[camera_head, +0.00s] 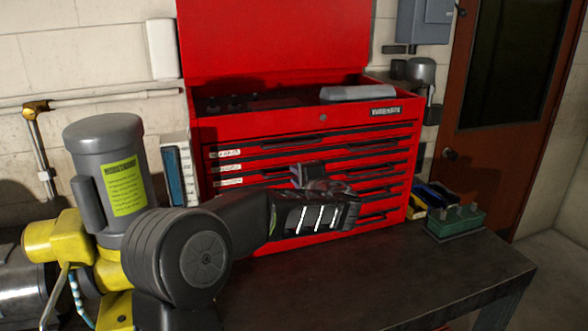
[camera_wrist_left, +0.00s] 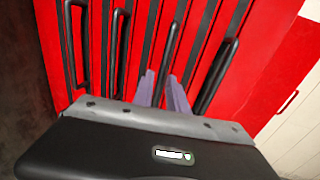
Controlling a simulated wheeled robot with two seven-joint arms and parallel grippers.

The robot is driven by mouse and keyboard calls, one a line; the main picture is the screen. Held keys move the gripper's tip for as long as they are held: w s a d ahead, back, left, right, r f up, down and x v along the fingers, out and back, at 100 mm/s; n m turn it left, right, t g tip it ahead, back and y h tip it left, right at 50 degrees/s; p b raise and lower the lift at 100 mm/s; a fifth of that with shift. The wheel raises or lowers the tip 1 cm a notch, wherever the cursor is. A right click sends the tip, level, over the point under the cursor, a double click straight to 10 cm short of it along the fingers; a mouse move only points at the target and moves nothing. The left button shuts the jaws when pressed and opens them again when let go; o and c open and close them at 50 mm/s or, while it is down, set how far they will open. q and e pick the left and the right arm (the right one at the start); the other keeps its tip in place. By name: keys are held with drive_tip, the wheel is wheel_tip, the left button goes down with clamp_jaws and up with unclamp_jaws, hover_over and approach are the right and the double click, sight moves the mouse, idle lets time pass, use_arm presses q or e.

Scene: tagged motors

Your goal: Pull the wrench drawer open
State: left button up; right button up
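The red tool chest (camera_head: 230,218) stands on the dark bench with its lid up and several drawers that look closed. White labels (camera_head: 228,168) mark drawers at its left side; they are too small to read, so I cannot tell which is the wrench drawer. My left gripper (camera_head: 322,172) is in front of the drawers and hides part of them. In the left wrist view, its two fingers (camera_wrist_left: 162,88) are apart and point at the drawer fronts. A dark drawer handle (camera_wrist_left: 171,45) runs down toward the gap between them; contact cannot be told. My right gripper is not in view.
A grey motor with a yellow label (camera_head: 104,165) stands at the left near my arm. A green block (camera_head: 456,221) sits on the bench right of the chest. The bench top (camera_head: 400,275) is clear in front. A brown door (camera_head: 510,120) is at the right.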

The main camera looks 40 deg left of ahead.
use_arm(q)
drive_tip(key=shift+p+x, duration=0.3)
drive_tip(key=shift+x, duration=1.1)
clamp_jaws()
idle(0.4)
